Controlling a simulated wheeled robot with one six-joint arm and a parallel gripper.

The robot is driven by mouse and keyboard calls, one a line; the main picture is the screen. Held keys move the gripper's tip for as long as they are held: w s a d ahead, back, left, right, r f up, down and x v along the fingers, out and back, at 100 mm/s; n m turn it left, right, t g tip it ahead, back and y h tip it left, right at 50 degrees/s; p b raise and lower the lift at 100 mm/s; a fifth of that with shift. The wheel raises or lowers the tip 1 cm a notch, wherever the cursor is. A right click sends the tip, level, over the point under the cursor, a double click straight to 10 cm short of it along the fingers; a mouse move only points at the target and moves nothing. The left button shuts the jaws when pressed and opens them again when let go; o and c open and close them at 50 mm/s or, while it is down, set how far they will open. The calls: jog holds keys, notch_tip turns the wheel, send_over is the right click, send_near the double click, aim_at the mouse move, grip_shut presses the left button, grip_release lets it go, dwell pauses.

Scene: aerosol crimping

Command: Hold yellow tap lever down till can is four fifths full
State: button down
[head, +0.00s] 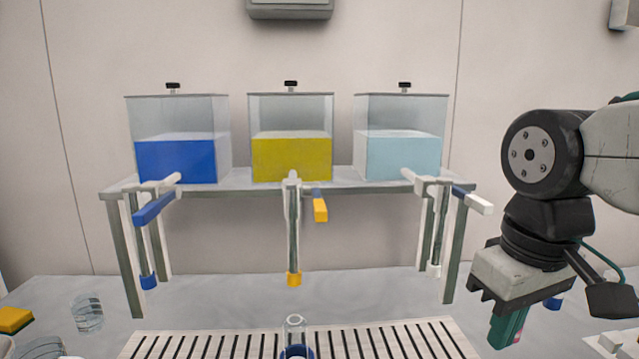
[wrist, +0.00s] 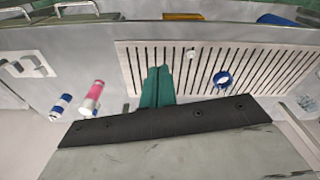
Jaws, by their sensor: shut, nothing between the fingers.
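The yellow tap lever (head: 320,207) sticks out below the middle tank (head: 291,150), which holds yellow liquid. The tap's yellow-tipped spout (head: 294,279) hangs above a clear can (head: 294,329). A blue ring (head: 297,352) shows around the can's lower part, cut by the bottom edge. I see no stream from the spout, and the can's fill level cannot be made out. My gripper (head: 507,335) is at the lower right, well apart from the lever and can. Its green fingers are shut and empty; they also show in the wrist view (wrist: 157,86).
Tanks of blue (head: 175,160) and pale blue (head: 403,157) liquid flank the middle one on a metal shelf (head: 228,187). A slotted grate (head: 390,345) lies below. A yellow sponge (head: 15,320) and clear cup (head: 88,315) are at left. A pink-and-white can (wrist: 91,97) shows in the wrist view.

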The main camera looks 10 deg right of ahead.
jog(key=w+a+r+n, duration=0.4)
jog(key=w+r, duration=0.1)
jog(key=r, duration=0.3)
jog(key=w+a+r+n, duration=0.3)
jog(key=w+a+r, duration=0.15)
jog(key=r, duration=0.25)
notch_tip(320, 180, up, 12)
jog(key=n+g, duration=0.1)
jog(key=n, duration=0.7)
send_over(318, 206)
jog(key=shift+w, duration=0.1)
notch_tip(318, 206, down, 14)
